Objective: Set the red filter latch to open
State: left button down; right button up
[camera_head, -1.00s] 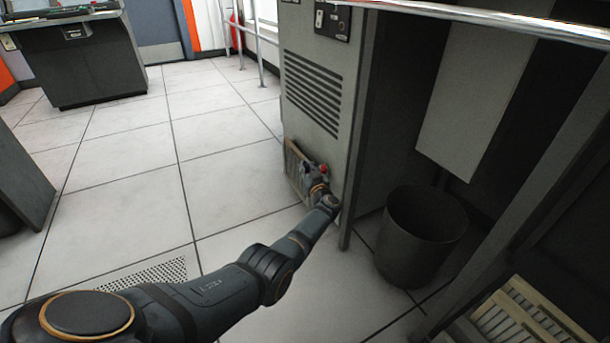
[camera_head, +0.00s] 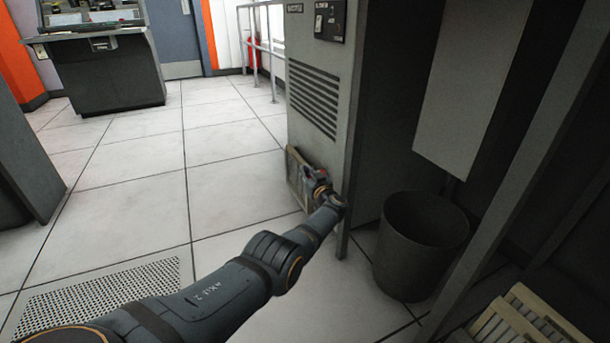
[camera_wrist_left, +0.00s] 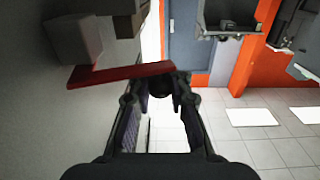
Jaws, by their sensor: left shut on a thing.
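The red latch (camera_wrist_left: 115,74) shows in the left wrist view as a flat red bar beside a grey block on the cabinet face. It reaches right to my left gripper (camera_wrist_left: 160,84), whose fingers are shut on its right end. In the head view, my left gripper (camera_head: 314,180) is low at the grey cabinet's lower corner, by a framed filter panel (camera_head: 295,172). Only a small bit of the red latch (camera_head: 322,173) shows there; the gripper hides much of it. My right gripper is not in view.
The grey cabinet (camera_head: 318,60) has a slotted vent above the panel. A dark bin (camera_head: 422,250) stands to its right. A slatted pale crate (camera_head: 525,322) is at the lower right. Open tiled floor (camera_head: 225,195) lies left of the cabinet, with a console (camera_head: 112,82) farther back.

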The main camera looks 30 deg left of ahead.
pick_arm(q)
jog(key=shift+s+a+f, duration=0.15)
jog(key=shift+a, duration=0.1)
jog(key=c, duration=1.3)
grip_release()
jog(key=shift+o, duration=0.2)
jog(key=shift+d, duration=0.15)
jog(key=shift+d, duration=0.15)
jog(key=shift+s+d, duration=0.3)
jog(key=shift+d, duration=0.2)
jog(key=v, duration=0.6)
jog(key=shift+s+a, duration=0.1)
jog(key=shift+a, duration=0.05)
